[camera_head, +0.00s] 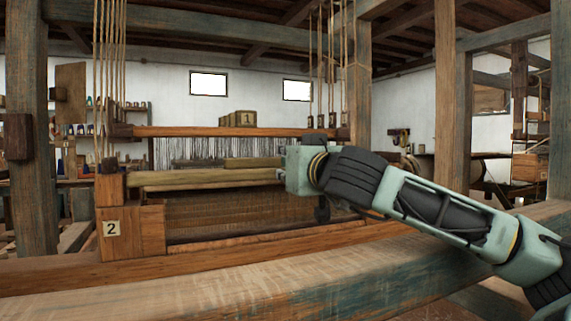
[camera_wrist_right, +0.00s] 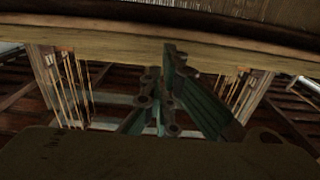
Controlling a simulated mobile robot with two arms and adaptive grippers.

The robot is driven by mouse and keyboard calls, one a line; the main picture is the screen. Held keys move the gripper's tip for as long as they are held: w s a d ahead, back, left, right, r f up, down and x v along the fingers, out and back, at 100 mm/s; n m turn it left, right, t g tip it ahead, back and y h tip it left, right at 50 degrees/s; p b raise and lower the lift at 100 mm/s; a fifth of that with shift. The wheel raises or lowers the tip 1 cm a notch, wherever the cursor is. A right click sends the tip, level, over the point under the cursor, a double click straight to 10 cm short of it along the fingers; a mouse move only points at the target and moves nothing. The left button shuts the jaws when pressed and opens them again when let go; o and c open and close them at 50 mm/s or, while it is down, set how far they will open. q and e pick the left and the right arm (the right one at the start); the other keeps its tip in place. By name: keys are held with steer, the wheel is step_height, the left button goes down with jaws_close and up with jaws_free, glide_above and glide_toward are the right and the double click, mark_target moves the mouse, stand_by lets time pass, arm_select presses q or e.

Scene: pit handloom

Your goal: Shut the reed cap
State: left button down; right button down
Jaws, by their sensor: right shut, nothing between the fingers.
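The reed cap (camera_head: 205,179) appears to be the long pale wooden bar lying across the top of the woven-looking reed panel (camera_head: 235,212) at the loom's front. A gap beneath it cannot be made out clearly. My right gripper (camera_head: 281,175) is at the bar's right part; my own wrist hides much of it. In the right wrist view the shut, empty fingers (camera_wrist_right: 164,62) point at a long pale wooden bar (camera_wrist_right: 95,38), their tips overlapping its lower edge in the picture. Whether they touch it I cannot tell. My left gripper is not in view.
A wooden block with label 2 (camera_head: 112,229) stands at the reed's left end. A thick beam (camera_head: 220,285) crosses the foreground. A post (camera_head: 360,90) rises behind my right arm. Hanging cords (camera_head: 108,60) and a block labelled 1 (camera_head: 246,118) are farther back.

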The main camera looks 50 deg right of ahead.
steer(key=v, duration=1.2)
